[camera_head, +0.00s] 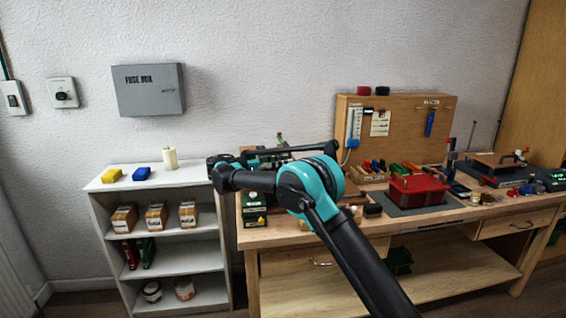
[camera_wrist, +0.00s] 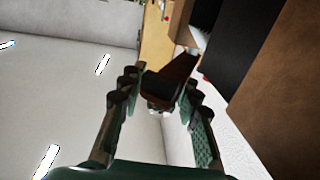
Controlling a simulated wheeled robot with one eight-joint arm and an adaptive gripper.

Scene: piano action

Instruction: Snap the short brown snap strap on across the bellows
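In the wrist view, the two dark green fingers of my gripper (camera_wrist: 161,92) stand on either side of a short dark brown piece (camera_wrist: 168,76), which looks like the snap strap. The piece spans the gap between the fingertips and seems held, though its contact with the left finger is hard to make out.
The wooden workbench (camera_head: 375,229) holds a tool board (camera_head: 400,118) at the back and several small coloured parts near its foot. Dark equipment (camera_head: 492,168) stands at the right. A white shelf (camera_head: 215,170) stands left of the bench, and my arm crosses the bench's left part.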

